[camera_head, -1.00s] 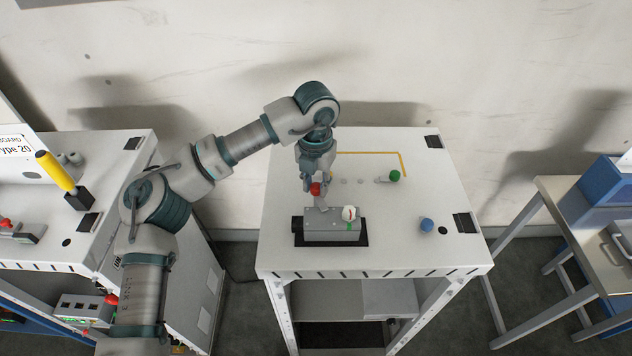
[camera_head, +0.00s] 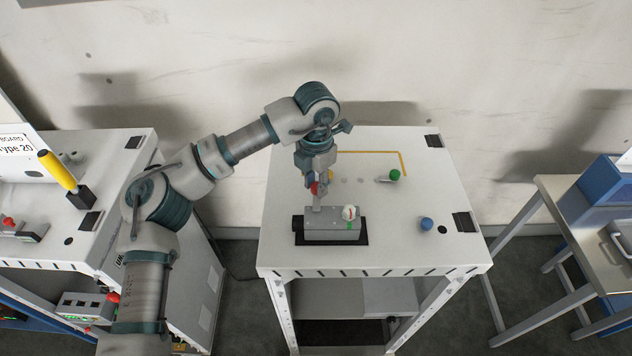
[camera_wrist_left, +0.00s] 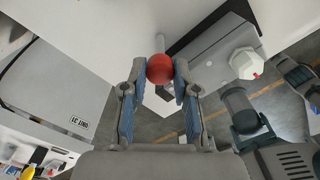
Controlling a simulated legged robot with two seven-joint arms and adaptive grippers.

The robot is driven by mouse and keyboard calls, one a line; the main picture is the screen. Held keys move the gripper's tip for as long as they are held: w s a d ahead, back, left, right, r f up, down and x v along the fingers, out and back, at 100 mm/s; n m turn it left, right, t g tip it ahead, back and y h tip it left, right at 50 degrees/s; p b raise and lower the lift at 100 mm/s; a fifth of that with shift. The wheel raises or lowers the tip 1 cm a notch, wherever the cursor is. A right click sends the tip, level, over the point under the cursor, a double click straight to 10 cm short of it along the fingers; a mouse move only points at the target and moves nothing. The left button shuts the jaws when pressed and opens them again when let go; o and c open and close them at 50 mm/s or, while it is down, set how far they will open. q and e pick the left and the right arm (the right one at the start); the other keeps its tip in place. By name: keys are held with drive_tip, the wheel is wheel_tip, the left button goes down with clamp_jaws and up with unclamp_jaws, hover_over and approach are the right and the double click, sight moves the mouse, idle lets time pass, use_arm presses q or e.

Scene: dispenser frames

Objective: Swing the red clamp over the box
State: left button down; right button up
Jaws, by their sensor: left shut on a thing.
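The red clamp ends in a round red knob (camera_head: 314,188) just above the back left part of the grey box (camera_head: 322,235) on the white table. In the left wrist view the red knob (camera_wrist_left: 160,68) sits between the two fingertips, at the end of a thin grey lever. My left gripper (camera_head: 318,182) is shut on this knob from above. The box carries a white round cap (camera_head: 350,212) with a red mark at its right end. The cap also shows in the left wrist view (camera_wrist_left: 244,63).
A green knob (camera_head: 395,174) and a blue knob (camera_head: 426,224) stand on the white table (camera_head: 400,250), right of the box. A left bench carries a yellow handle (camera_head: 56,170). Another table (camera_head: 580,210) stands at the right. The table's front right is clear.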

use_arm(q)
drive_tip(key=shift+r, duration=0.1)
drive_tip(key=c, duration=1)
unclamp_jaws()
drive_tip(key=shift+w, duration=0.1)
drive_tip(key=shift+c, duration=0.2)
drive_tip(key=shift+o, duration=0.8)
drive_tip(key=shift+d, duration=0.1)
wheel_tip(320, 180, up, 12)
drive_tip(key=shift+w, duration=0.15)
drive_tip(key=shift+f, duration=0.2)
